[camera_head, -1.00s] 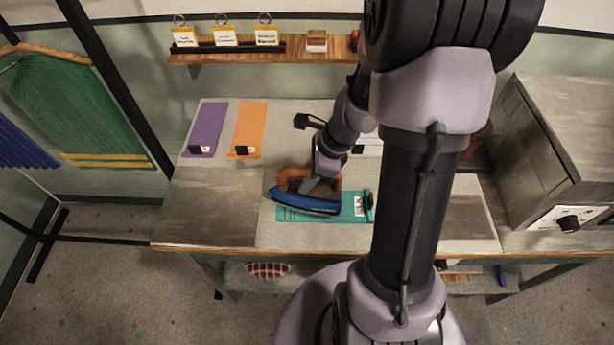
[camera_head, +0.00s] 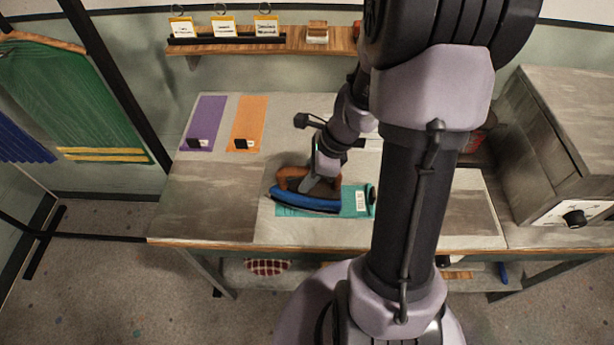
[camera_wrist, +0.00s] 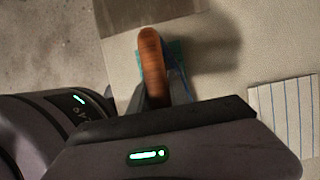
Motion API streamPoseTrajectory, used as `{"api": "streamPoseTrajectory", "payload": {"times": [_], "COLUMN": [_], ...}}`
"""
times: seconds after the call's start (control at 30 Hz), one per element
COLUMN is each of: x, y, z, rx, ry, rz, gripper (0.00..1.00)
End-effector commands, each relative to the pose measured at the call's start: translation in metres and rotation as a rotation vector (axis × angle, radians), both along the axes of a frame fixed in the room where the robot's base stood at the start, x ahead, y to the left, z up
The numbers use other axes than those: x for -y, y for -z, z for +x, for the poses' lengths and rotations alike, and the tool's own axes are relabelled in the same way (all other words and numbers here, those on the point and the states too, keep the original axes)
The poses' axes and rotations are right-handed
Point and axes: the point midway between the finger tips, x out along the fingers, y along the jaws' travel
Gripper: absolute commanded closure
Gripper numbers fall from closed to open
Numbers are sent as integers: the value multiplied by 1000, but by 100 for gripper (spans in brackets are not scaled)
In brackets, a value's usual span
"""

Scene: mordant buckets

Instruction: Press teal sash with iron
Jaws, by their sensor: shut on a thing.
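The teal sash (camera_head: 345,207) lies flat on the pale pressing surface, with a white label and a dark clip or roll at its right end. The blue iron (camera_head: 303,199) with a brown handle sits over the left part of the sash. My gripper (camera_head: 318,175) is shut on the iron's handle. In the wrist view the brown handle (camera_wrist: 152,62) rises between the jaws, with a bit of teal sash (camera_wrist: 176,52) behind it. I cannot tell whether the soleplate touches the cloth. The iron hides much of the sash's left part.
A purple sash (camera_head: 206,122) and an orange sash (camera_head: 246,122) lie at the back left of the table. A shelf (camera_head: 290,42) with tags hangs behind. A grey cabinet (camera_head: 565,140) with a knob stands at the right. The table's left front (camera_head: 205,215) is clear.

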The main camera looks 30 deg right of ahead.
Motion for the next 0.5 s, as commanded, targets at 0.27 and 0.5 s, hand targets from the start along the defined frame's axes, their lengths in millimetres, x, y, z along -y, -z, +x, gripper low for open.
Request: {"api": "streamPoseTrajectory", "payload": {"times": [0.27, 0.5], "x": [0, 0], "y": [4, 7], "z": [0, 0], "rx": [1, 1], "ry": [0, 0], "rz": [0, 0], "gripper": [100, 100]}}
